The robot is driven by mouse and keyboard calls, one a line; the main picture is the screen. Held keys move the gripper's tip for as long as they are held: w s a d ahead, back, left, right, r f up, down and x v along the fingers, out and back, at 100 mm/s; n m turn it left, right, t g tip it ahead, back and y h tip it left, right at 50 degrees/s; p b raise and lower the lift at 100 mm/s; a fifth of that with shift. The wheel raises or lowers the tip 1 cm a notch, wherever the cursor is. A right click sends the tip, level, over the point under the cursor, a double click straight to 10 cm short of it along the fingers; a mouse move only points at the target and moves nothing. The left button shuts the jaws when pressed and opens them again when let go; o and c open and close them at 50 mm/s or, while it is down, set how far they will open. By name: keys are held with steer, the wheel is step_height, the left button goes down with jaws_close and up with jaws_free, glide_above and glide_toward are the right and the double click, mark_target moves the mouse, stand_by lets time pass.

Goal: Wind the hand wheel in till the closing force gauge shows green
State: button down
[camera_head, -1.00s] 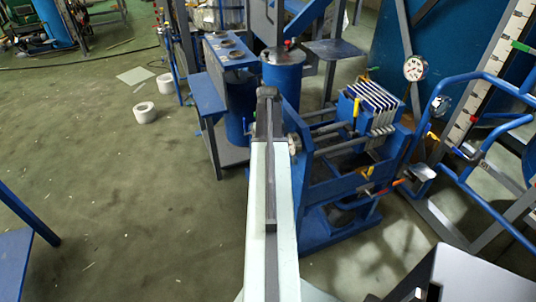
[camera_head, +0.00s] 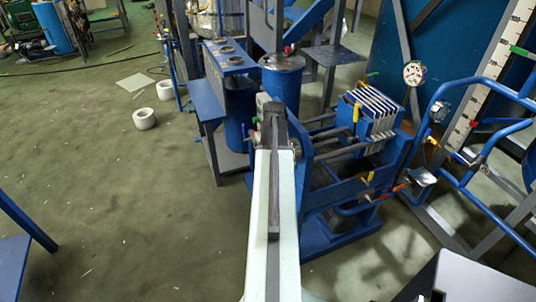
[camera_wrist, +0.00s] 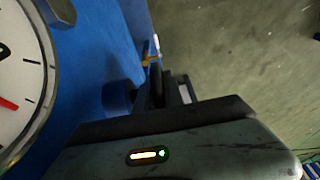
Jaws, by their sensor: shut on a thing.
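The blue filter press (camera_head: 345,195) stands right of my arm, with a stack of white plates (camera_head: 375,112) at its far end. My gripper (camera_wrist: 172,92) points at the near end of the press and is shut on a dark part of the hand wheel (camera_wrist: 157,84). Most of the wheel is hidden behind my wrist and arm in both views. A white dial (camera_wrist: 18,78) with a red needle, likely the closing force gauge, is cut off at the left of the wrist view. No green zone shows on its visible part.
A blue bench (camera_head: 205,97) and a blue cylinder (camera_head: 283,80) stand behind the press. Blue railings (camera_head: 500,150) and another round dial (camera_head: 414,73) are at right. White rolls (camera_head: 145,118) lie on the floor, which is open at left.

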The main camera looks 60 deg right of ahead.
steer(key=shift+d, duration=0.1)
steer(key=c, duration=1.4)
jaws_free()
steer(key=shift+c, duration=0.2)
steer(key=shift+r, duration=0.1)
steer(key=p+v, duration=0.8)
steer(key=shift+s, duration=0.1)
